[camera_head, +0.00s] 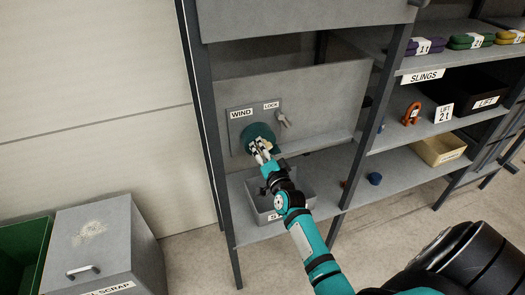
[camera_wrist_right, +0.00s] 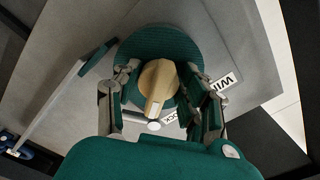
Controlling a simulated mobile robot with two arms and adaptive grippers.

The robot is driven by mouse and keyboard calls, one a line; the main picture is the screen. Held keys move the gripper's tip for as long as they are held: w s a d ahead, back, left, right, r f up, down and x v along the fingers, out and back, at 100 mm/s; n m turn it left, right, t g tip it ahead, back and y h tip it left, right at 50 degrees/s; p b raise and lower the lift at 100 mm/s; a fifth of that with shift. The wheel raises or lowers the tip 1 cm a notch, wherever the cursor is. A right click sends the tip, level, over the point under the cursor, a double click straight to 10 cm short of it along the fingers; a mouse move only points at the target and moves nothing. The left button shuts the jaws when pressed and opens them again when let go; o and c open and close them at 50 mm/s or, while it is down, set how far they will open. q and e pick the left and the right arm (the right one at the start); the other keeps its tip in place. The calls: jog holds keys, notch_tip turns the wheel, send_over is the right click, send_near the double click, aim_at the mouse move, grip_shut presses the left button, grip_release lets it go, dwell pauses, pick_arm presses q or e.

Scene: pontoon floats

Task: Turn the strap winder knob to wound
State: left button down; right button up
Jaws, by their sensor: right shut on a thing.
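The strap winder knob (camera_head: 256,136) is a round teal disc on a grey plate marked WIND and LOCK. In the right wrist view the knob (camera_wrist_right: 150,42) shows a ribbed rim and a raised tan grip bar (camera_wrist_right: 157,82). My right gripper (camera_head: 263,150) is at the knob. In the wrist view its fingers (camera_wrist_right: 160,95) stand on both sides of the tan bar, shut on it. The narrow end of the bar points down in that view, towards the partly hidden LOCK label. In the head view my fingers hide the bar. My left gripper is not in view.
A small metal lever (camera_head: 284,120) sticks out under the LOCK label, close right of the knob. A grey bin (camera_head: 262,212) stands on the shelf below my wrist. Rack uprights flank the panel (camera_head: 330,95). A scrap box (camera_head: 105,240) is at lower left.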

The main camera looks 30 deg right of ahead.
jog(key=m, duration=0.3)
jog(key=shift+a+f+m, duration=0.1)
jog(key=shift+m, duration=0.2)
jog(key=m, duration=0.3)
jog(key=shift+m, duration=0.3)
jog(key=m, duration=0.3)
jog(key=shift+r+m, duration=0.25)
jog(key=shift+m, duration=0.15)
jog(key=m, duration=0.3)
jog(key=shift+r+m, duration=0.1)
jog(key=shift+m, duration=0.2)
jog(key=m, duration=0.4)
jog(key=shift+r+p, duration=0.1)
jog(key=shift+p, duration=0.2)
jog(key=shift+d+m+p, duration=0.15)
jog(key=shift+m+p, duration=0.1)
jog(key=shift+m, duration=0.85)
jog(key=shift+d+m+p, duration=0.1)
jog(key=shift+m+p, duration=0.1)
jog(key=shift+m, duration=0.9)
